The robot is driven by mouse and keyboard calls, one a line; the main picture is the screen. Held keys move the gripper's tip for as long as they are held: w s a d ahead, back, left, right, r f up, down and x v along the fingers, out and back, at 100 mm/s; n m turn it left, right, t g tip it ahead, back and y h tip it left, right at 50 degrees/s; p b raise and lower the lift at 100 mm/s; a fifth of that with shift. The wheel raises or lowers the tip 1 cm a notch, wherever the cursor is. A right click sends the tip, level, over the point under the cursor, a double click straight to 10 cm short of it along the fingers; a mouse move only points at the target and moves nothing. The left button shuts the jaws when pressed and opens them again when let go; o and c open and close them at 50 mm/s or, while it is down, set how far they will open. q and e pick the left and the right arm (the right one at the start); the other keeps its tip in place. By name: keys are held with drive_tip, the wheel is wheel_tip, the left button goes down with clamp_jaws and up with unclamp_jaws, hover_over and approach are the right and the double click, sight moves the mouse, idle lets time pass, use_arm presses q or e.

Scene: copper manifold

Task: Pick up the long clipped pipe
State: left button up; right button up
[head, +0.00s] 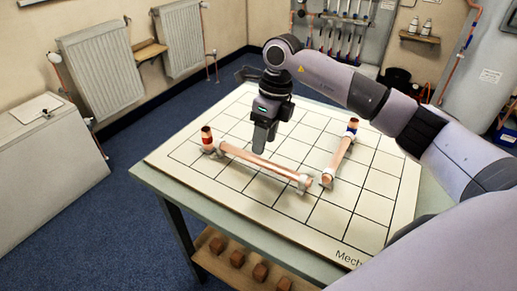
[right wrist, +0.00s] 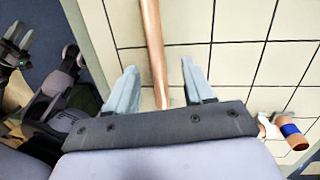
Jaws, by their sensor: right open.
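The long clipped pipe (head: 250,158) is a copper tube lying on the gridded board, with a white clip (head: 303,183) at its near right end and another at its far left end, beside an upright red-banded copper end (head: 207,139). My right gripper (head: 264,146) points down over the pipe's middle. In the right wrist view the open right gripper (right wrist: 158,82) has the pipe (right wrist: 153,40) running between its two fingers, with no visible contact. Height above the pipe is hard to judge. My left gripper (right wrist: 18,45) seems to show small at the left edge of that view; its jaws are unclear.
A shorter copper pipe (head: 340,156) with a blue band lies to the right on the board (head: 235,204), its near end close to the long pipe's right clip. Copper-coloured blocks (head: 260,271) sit on the shelf below. The near part of the board is clear.

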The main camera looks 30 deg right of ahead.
sight(259, 157)
drive_tip(key=shift+w+d+f, duration=0.15)
drive_tip(key=shift+w+f, duration=0.1)
drive_tip(key=f, duration=0.1)
drive_tip(key=a+f, duration=0.1)
drive_tip(key=f, duration=0.1)
drive_tip(key=f+p, duration=0.1)
drive_tip(key=f, duration=0.1)
drive_tip(key=shift+s+a+f, duration=0.1)
drive_tip(key=shift+s+a, duration=0.25)
drive_tip(key=shift+a, duration=0.05)
drive_tip(key=shift+f, duration=0.5)
clamp_jaws()
